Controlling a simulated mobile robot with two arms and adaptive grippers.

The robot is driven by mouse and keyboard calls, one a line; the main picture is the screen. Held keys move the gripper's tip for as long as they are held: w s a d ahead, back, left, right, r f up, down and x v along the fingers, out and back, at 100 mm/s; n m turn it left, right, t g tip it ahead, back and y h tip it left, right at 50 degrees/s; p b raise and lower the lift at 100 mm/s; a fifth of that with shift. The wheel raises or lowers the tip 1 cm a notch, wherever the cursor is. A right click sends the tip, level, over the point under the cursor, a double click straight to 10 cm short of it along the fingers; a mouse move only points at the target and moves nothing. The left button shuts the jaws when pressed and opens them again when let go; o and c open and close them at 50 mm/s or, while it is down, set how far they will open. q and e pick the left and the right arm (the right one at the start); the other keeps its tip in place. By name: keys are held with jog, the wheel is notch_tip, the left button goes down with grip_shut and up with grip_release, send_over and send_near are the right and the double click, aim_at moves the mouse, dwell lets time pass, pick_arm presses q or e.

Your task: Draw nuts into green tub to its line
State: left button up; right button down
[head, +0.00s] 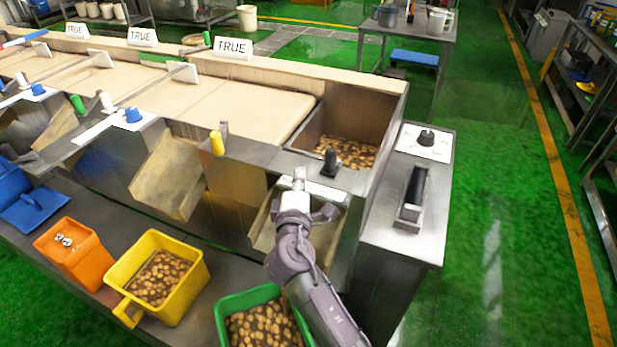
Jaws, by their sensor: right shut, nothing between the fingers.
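The green tub (231,302) stands at the bottom, under the front of the rightmost chute (262,232). Brown nuts (264,326) lie in it; its line cannot be made out, and my right arm covers its right side. An open hopper (376,118) at the right end of the machine holds more nuts (345,152). My right gripper (299,178) is shut and empty, at the white plate (325,191) above that chute. A black knob (330,163) stands just right of and behind its tips; contact cannot be told. My left gripper is out of view.
A yellow tub (192,291) with nuts and an orange tub (73,270) with small metal pieces stand left of the green tub. A yellow-topped handle (217,143) rises left of my gripper.

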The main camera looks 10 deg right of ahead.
jog(key=b+x, duration=0.1)
jog(key=x, duration=0.6)
jog(key=shift+w+f, duration=0.1)
jog(key=d+p, duration=0.1)
jog(key=s+d+p, duration=0.1)
jog(key=d, duration=0.1)
jog(key=shift+s+d+r, duration=0.1)
jog(key=shift+s+r, duration=0.1)
jog(key=shift+s+d, duration=0.2)
jog(key=shift+f, duration=0.15)
jog(key=shift+w, duration=0.1)
jog(key=s+d+p, duration=0.1)
jog(key=d, duration=0.1)
jog(key=s+d, duration=0.1)
jog(key=d, duration=0.1)
jog(key=shift+s+p, duration=0.4)
jog(key=shift+w, duration=0.2)
